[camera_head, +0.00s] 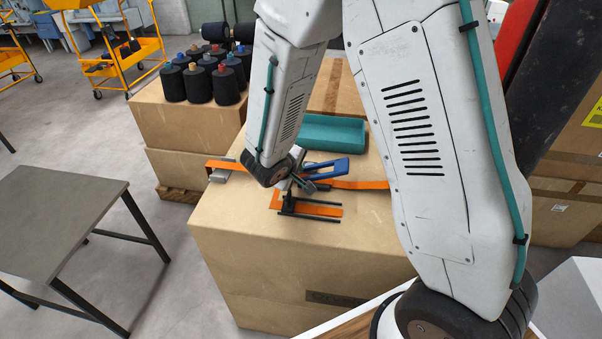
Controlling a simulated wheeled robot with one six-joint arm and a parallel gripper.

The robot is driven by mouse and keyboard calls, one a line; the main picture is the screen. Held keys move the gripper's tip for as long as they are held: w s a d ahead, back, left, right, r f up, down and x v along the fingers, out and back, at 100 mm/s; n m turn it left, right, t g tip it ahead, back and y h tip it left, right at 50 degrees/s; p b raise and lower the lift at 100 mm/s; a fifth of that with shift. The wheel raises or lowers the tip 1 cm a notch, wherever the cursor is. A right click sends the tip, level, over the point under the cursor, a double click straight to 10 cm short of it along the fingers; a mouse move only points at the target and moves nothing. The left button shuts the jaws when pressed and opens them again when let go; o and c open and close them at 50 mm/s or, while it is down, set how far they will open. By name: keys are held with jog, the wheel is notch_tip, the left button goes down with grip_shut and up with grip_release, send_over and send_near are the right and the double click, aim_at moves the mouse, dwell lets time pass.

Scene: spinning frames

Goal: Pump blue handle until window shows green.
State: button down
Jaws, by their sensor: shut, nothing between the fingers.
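The blue handle (326,169) lies low over the top of a large cardboard box (240,240), pointing right. It is next to an orange strap (358,184) that runs across the box. My gripper (304,185) is just left of the handle, below my dark wrist joint. It is shut with nothing held. It is close to the handle's left end, but I cannot tell whether it touches. My wrist and lower arm hide part of the tool around the handle. No window, green or otherwise, can be made out.
A black two-pronged piece with an orange plate (320,210) lies in front of the handle. A teal tray (332,131) stands behind it. Dark spools (200,82) stand on boxes at the back left. A grey table (60,220) is at left, with open floor between.

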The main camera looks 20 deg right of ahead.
jog(key=shift+s+d+f, duration=0.3)
jog(key=shift+s+f, duration=0.15)
jog(key=shift+f, duration=0.15)
jog(key=shift+s+d+f, duration=0.25)
jog(key=shift+s+f, duration=0.15)
jog(key=shift+f, duration=0.15)
dwell(1.6)
jog(key=shift+w+a+r, duration=0.3)
jog(key=shift+w+a, duration=0.1)
jog(key=shift+w, duration=0.05)
jog(key=shift+w+a+r, duration=0.15)
jog(key=shift+a+r, duration=0.05)
jog(key=shift+r, duration=0.15)
jog(key=shift+w+a+r, duration=0.1)
jog(key=shift+a+r, duration=0.05)
jog(key=shift+a, duration=0.2)
jog(key=shift+w+r, duration=0.1)
jog(key=shift+w+r, duration=0.2)
jog(key=shift+r, duration=0.3)
jog(key=shift+w+a+r, duration=0.15)
jog(key=shift+a+r, duration=0.1)
jog(key=shift+r, duration=0.35)
jog(key=shift+w+a+r, duration=0.15)
jog(key=shift+a+r, duration=0.15)
jog(key=shift+r, duration=0.35)
jog(key=shift+w+a+r, duration=0.15)
jog(key=shift+a+r, duration=0.1)
jog(key=shift+r, duration=0.35)
